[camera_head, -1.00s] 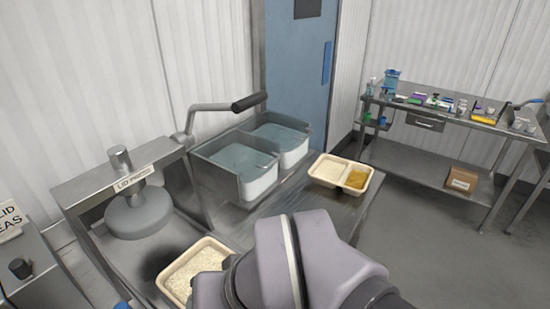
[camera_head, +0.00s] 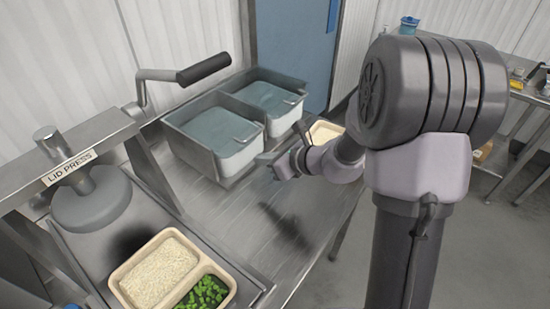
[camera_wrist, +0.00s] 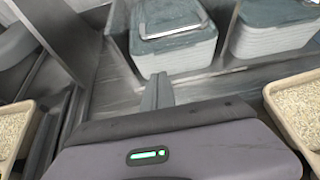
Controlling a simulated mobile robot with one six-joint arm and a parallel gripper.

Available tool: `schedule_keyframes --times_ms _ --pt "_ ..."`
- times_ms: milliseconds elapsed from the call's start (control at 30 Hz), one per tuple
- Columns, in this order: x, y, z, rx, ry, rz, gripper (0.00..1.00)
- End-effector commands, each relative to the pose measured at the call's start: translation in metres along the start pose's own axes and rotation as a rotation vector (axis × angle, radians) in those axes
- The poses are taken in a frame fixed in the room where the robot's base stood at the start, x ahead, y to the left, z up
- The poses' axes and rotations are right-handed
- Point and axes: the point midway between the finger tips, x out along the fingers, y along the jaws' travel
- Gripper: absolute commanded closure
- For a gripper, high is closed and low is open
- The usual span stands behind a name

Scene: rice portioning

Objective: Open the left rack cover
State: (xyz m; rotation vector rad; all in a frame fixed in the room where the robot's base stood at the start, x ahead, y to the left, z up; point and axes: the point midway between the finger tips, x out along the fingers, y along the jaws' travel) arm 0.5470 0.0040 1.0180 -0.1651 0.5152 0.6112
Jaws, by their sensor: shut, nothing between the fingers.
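The metal rack (camera_head: 195,160) holds two white bins under bluish translucent covers. The left cover (camera_head: 208,128) lies closed over the left bin; it also shows in the wrist view (camera_wrist: 168,14) at top centre, with a handle. The right cover (camera_head: 262,97) is closed too. My gripper (camera_head: 262,166) is in front of the rack, near the left bin's right front side and apart from the cover. Its fingers (camera_wrist: 157,90) are shut and empty, pointing toward the left bin in the wrist view.
A lid press (camera_head: 92,200) with a crank stands left. A tray of rice and green pieces (camera_head: 124,284) sits in front of it. Another tray (camera_head: 324,130) is partly hidden behind my arm. The steel counter between them is clear.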

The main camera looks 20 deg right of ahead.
Motion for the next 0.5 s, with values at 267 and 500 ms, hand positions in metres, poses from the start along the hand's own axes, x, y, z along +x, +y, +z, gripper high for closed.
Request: schedule_keyframes --times_ms 267,500 --pt "0.023 0.001 0.023 -0.004 -0.002 0.0 1.0" --pt "0.017 0.001 0.038 -0.003 0.001 0.001 1.0"
